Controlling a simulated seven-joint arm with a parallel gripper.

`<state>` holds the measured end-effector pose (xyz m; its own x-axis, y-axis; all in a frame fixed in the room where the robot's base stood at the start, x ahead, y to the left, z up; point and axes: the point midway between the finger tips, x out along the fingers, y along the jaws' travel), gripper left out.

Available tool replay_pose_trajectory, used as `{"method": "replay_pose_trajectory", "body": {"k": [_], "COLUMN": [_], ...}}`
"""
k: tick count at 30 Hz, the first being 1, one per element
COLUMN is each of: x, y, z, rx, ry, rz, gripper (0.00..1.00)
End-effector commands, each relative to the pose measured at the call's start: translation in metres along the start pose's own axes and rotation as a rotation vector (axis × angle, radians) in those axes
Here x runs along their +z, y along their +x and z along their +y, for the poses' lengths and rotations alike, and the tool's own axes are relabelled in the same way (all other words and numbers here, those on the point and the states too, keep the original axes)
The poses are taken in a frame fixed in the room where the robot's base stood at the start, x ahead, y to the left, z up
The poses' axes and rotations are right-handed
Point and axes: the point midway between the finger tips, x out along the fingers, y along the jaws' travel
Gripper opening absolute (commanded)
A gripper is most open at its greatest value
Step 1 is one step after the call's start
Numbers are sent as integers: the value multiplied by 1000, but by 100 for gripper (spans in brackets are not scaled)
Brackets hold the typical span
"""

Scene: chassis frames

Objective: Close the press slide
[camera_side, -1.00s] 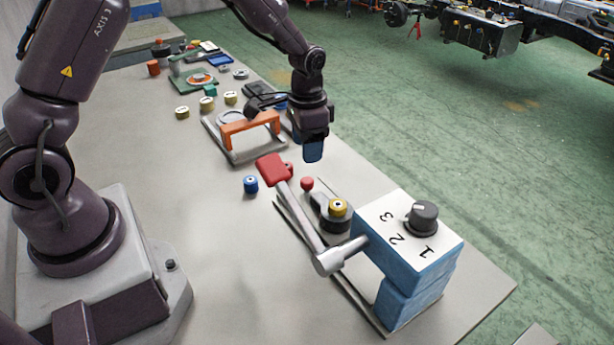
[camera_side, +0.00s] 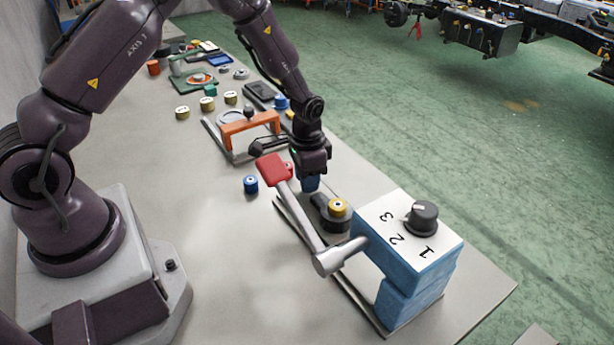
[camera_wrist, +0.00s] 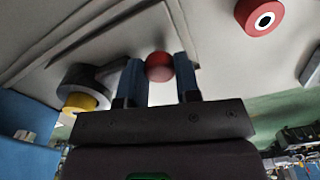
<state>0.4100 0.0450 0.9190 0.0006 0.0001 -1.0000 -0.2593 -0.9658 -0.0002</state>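The press has a blue body (camera_side: 405,270) with a white top, a dark knob and a grey lever ending in a red handle (camera_side: 274,169). Its dark slide (camera_side: 321,202) lies outside the body on the press base, with a yellow-topped piece (camera_side: 338,206) in its round cup. That piece also shows in the wrist view (camera_wrist: 80,102). The slide's red ball knob (camera_wrist: 158,67) sits between my fingertips; in the side view my gripper (camera_side: 311,184) hides it. My gripper in the wrist view (camera_wrist: 160,72) has its fingers apart on either side of the knob; firm contact cannot be told.
The raised lever stands close to the left of my gripper. A red ringed piece (camera_wrist: 262,14) lies nearby in the wrist view. A blue piece (camera_side: 251,184) stands left of the lever. An orange-handled fixture (camera_side: 250,124) is behind. The table's left middle is clear.

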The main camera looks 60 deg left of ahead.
Motion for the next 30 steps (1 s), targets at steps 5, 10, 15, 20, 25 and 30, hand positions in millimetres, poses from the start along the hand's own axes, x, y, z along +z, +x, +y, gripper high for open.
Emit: {"method": "replay_pose_trajectory", "body": {"k": [5, 10, 15, 20, 25, 30], "x": [0, -4, -16, -27, -34, -35], "y": [0, 0, 0, 0, -1, -1], "z": [0, 13, 59, 101, 126, 131], "rx": [0, 1, 1, 1, 0, 2], "ry": [0, 5, 11, 8, 4, 1], "rz": [0, 0, 0, 1, 1, 1], "gripper": [0, 0, 0, 0, 0, 0]}}
